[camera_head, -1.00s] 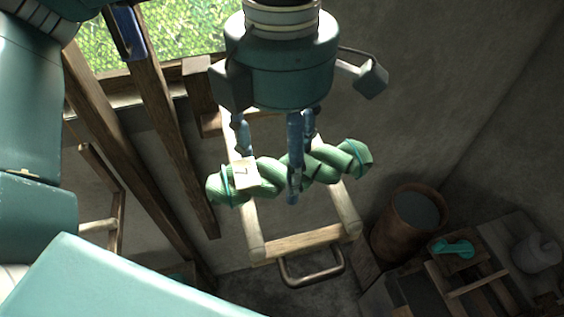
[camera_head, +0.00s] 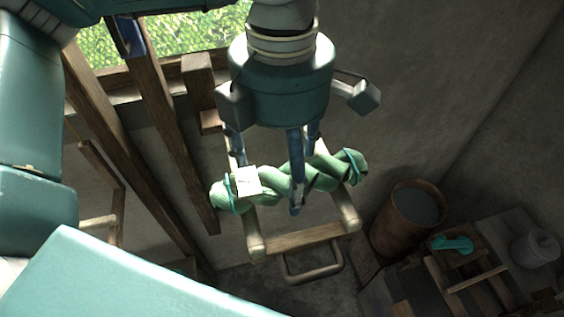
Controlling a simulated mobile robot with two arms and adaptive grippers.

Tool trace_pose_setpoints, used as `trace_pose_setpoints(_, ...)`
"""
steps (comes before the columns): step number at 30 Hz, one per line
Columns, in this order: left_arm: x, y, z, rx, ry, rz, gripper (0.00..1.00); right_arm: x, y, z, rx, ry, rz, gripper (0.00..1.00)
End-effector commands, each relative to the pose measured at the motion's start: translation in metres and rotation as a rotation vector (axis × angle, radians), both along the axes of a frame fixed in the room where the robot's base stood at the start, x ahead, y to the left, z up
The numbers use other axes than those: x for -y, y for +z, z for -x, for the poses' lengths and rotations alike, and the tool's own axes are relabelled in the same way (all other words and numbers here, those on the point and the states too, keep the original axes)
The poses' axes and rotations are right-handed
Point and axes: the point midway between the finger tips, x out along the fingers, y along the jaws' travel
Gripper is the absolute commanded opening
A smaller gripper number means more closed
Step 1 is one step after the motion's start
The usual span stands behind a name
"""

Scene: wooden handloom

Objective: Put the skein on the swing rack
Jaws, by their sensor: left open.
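The green twisted skein (camera_head: 325,175), with teal ties near its ends and a white tag (camera_head: 248,181), lies crosswise over the two side bars of the wooden swing rack (camera_head: 298,238). My left gripper (camera_head: 285,180) points down over the skein's middle. Its blue fingers are open, with one finger in front of the skein and others at its far side. Whether the fingers touch the skein cannot be told. My right gripper does not show.
A brown bucket (camera_head: 406,222) stands right of the rack. A cluttered wooden bench with a teal item (camera_head: 452,244) and a grey pot (camera_head: 535,248) is at the lower right. Wooden posts (camera_head: 160,110) stand left, near a window. A metal handle (camera_head: 314,268) hangs below the rack.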

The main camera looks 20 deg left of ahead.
Motion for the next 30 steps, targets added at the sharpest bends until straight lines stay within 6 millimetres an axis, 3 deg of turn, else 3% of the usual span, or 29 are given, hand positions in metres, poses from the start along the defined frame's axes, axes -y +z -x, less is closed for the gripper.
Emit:
trace_pose_setpoints(5, 0.001, 0.018, -0.001, 0.003, 0.001, 0.003, 0.82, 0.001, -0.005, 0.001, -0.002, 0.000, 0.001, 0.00)
trace_pose_setpoints(18, 0.000, 0.108, -0.001, 0.004, 0.001, 0.000, 0.82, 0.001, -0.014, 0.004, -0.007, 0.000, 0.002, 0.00)
trace_pose_setpoints(24, 0.000, 0.122, 0.000, 0.000, 0.000, -0.001, 0.82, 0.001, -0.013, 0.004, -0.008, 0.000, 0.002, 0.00)
trace_pose_setpoints(30, 0.000, 0.122, 0.000, 0.001, -0.001, -0.001, 0.82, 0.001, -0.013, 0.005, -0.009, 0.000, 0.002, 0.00)
